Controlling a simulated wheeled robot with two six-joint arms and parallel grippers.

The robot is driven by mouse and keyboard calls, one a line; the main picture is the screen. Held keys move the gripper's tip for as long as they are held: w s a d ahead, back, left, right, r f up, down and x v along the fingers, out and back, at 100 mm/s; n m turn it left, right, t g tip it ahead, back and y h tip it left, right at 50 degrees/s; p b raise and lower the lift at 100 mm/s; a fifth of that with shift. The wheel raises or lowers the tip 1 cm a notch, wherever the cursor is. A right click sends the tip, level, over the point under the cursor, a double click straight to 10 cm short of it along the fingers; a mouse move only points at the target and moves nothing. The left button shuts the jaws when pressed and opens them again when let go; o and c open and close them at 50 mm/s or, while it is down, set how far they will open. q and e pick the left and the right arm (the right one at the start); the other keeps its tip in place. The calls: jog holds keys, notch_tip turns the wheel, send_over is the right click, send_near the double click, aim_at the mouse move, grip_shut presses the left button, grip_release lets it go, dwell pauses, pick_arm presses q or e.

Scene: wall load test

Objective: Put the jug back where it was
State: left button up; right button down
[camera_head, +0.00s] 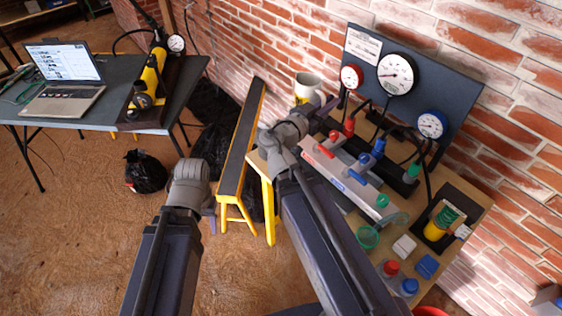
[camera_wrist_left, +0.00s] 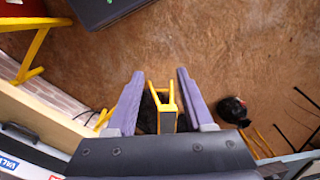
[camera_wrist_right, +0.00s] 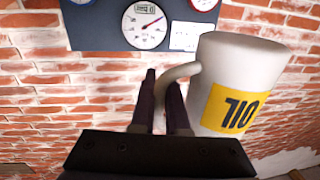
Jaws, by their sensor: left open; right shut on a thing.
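The jug is white with a yellow band and shows in the head view (camera_head: 307,82) at the bench's far left end, near the brick wall. It looks upright there. My right gripper (camera_head: 322,108) is shut on the jug's handle. In the right wrist view the handle runs between the fingers (camera_wrist_right: 163,85), and the jug (camera_wrist_right: 243,70) fills the right side with its black-lettered label inverted. I cannot tell whether its base touches anything. My left gripper (camera_wrist_left: 160,78) is open and empty above the floor, left of the bench.
The wooden bench (camera_head: 258,163) carries a dark gauge panel (camera_head: 436,78), a valve block (camera_head: 345,180) and several small caps and parts. A yellow-legged trestle (camera_head: 240,140) stands left of it. A table (camera_head: 30,108) with a laptop and yellow pump is at far left.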

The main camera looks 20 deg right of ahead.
pick_arm(q)
jog(key=shift+o, duration=0.7)
jog(key=shift+s+d+f, duration=0.15)
jog(key=shift+d+f, duration=0.05)
jog(key=shift+f, duration=0.05)
jog(key=o, duration=0.6)
notch_tip(320, 180, down, 7)
jog(key=b, duration=0.7)
jog(key=shift+f+b, duration=0.1)
jog(key=shift+b, duration=0.2)
jog(key=shift+c, duration=0.2)
notch_tip(320, 180, down, 10)
jog(key=b, duration=1)
pick_arm(e)
jog(key=w+a+f, duration=0.5)
jog(key=w+f, duration=0.1)
jog(key=f, duration=0.3)
jog(key=w+a+f+n+t, duration=0.1)
jog(key=w+a+f, duration=0.4)
jog(key=f, duration=0.3)
jog(key=shift+w+f+y, duration=0.3)
jog(key=shift+w+f, duration=0.1)
jog(key=shift+w, duration=0.05)
